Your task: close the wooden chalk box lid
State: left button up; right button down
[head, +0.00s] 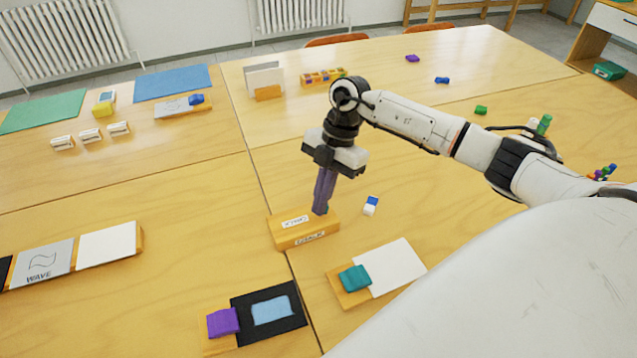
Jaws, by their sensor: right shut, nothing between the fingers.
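The wooden chalk box (292,238) stands on the table in the middle of the head view. It has a label on its top face and another on its front side. Its lid (287,219) looks flat on the box, with no clear gap showing. My right gripper (321,211) points down, with its purplish fingers shut and empty. Its fingertips are at the right part of the lid, and I cannot tell if they touch it. They hide a bit of the lid there. My left gripper is out of view.
A small blue and white block (371,206) lies just right of the box. A wooden block with a white card and teal piece (355,278) lies in front right. A black card (288,325) with a purple block (222,322) lies in front.

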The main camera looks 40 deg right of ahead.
aim_at(310, 226)
jog(key=a+p, duration=0.2)
jog(key=a+r, duration=0.1)
jog(key=shift+s+p, duration=0.35)
jog(key=shift+p, duration=0.05)
jog(key=shift+a+r, duration=0.15)
jog(key=shift+a, duration=0.15)
jog(key=b+v, duration=0.1)
jog(key=v, duration=0.8)
jog(key=shift+s, duration=0.1)
